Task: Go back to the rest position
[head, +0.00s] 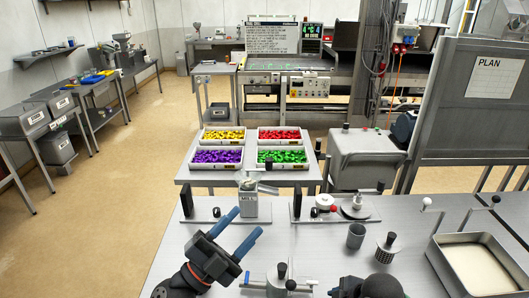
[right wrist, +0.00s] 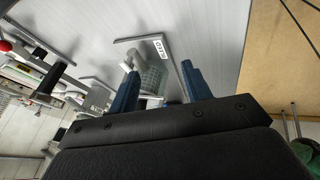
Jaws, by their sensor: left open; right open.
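A grey cylindrical thing (right wrist: 152,76) and a label plate (right wrist: 157,47) show beyond those fingers, apparently farther off.
The near table (head: 320,235) carries a small labelled box (head: 249,205), a grey cup (head: 356,236), a perforated cup (head: 386,247), a metal fixture (head: 279,282) and a steel tray (head: 437,262) of pale material. Several colour-filled bins, including a green one (head: 283,167), stand behind. A board (head: 470,100) is at right.

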